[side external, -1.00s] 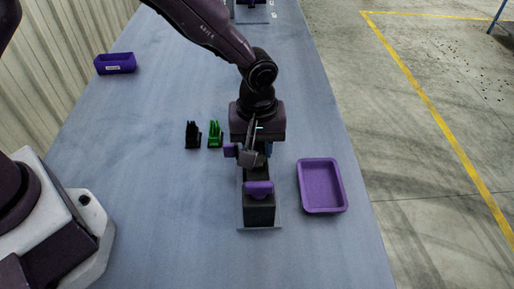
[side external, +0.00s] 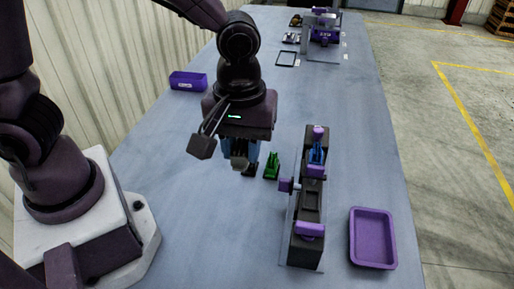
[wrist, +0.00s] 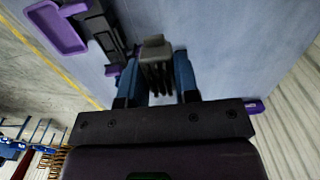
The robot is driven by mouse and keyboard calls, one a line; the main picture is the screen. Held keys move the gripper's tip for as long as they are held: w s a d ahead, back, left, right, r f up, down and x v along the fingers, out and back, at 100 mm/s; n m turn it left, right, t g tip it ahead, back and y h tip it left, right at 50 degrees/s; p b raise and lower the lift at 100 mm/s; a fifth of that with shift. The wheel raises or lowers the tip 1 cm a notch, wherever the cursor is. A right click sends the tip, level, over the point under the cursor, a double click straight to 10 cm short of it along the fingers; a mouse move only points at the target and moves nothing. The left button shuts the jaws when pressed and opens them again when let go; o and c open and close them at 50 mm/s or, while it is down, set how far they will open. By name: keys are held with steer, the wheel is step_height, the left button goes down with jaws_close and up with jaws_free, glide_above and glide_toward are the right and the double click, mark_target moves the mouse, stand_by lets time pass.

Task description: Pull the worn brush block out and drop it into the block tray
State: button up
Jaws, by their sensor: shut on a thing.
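My gripper (side external: 240,150) is left of the dark fixture (side external: 303,245), above the table. Its two blue fingers are shut on a grey block (wrist: 153,50) with dark tines, which also shows below the fingers in the side view (side external: 239,161). I cannot tell by its look if it is the worn brush block. A blue toothed block (side external: 317,153) sits in the fixture, near its far end. A shallow purple tray (side external: 372,211) lies right of the fixture, and a labelled purple bin (side external: 188,81) stands far left; which one is the block tray is not marked.
A green toothed block (side external: 271,166) stands on the table just right of my gripper. A black block (side external: 251,170) is mostly hidden behind the gripper. Purple knobs and a side handle (side external: 285,185) stick out of the fixture. Other equipment (side external: 322,37) stands at the far end.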

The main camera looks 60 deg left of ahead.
steer(key=w+d+f, duration=0.3)
steer(key=w+d, duration=0.5)
steer(key=w, duration=0.3)
steer(key=shift+w+d+f, duration=1.45)
steer(key=shift+f, duration=0.95)
steer(key=shift+w+d+f, duration=1.45)
steer(key=shift+f, duration=0.9)
steer(key=shift+w+d+f, duration=1.45)
steer(key=shift+f, duration=0.95)
steer(key=o, duration=1.3)
steer(key=shift+o, duration=0.2)
step_height(320, 180, up, 7)
